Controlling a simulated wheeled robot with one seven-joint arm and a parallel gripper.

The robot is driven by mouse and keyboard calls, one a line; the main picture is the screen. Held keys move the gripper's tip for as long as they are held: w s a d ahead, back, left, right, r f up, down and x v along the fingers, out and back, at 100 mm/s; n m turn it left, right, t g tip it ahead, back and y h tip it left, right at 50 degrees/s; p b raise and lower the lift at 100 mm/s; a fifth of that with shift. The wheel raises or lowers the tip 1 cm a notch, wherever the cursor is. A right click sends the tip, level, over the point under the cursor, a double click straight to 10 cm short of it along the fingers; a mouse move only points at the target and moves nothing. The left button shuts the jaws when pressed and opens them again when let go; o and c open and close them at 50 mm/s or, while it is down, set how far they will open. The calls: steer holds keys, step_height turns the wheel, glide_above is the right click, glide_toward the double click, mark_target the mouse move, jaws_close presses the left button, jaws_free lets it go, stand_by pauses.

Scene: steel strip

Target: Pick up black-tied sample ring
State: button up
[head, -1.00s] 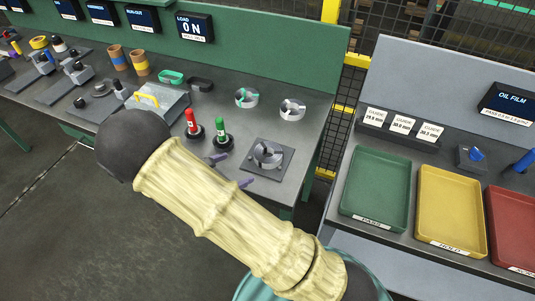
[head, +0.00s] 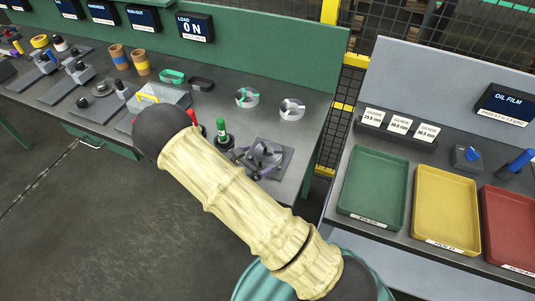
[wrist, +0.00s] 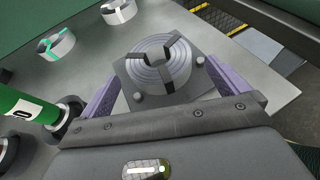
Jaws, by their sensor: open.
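The ring with a dark tie mark, apparently the black-tied sample ring (head: 292,109), lies flat at the back right of the green bench. It also shows at the top of the wrist view (wrist: 118,11), partly cut off. A similar ring with a green tie (head: 247,97) lies to its left, also in the wrist view (wrist: 55,44). My gripper (head: 258,157) is open, its purple fingers on either side of a round three-jaw chuck (wrist: 158,66) on a square plate. Nothing is held. The rings are beyond the gripper, apart from it. Contact with the chuck cannot be told.
A green-capped cylinder (head: 221,131) stands in a dark base left of the gripper; a red one (head: 195,118) is partly hidden by my arm. Green and black oval bands (head: 201,84) lie farther back. Trays, one green (head: 372,187), sit on the right bench.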

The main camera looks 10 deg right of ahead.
mark_target(272, 150)
steer(key=p+x, duration=0.1)
steer(key=x, duration=0.1)
steer(key=p+x, duration=0.1)
steer(key=x, duration=0.1)
steer(key=shift+w+d+r, duration=0.1)
steer(key=shift+w+d, duration=0.1)
steer(key=shift+w, duration=0.1)
steer(key=shift+w+d, duration=0.1)
steer(key=shift+d, duration=0.05)
steer(key=c, duration=1.2)
step_height(272, 150, up, 10)
steer(key=shift+f+b, duration=0.1)
steer(key=shift+b, duration=1)
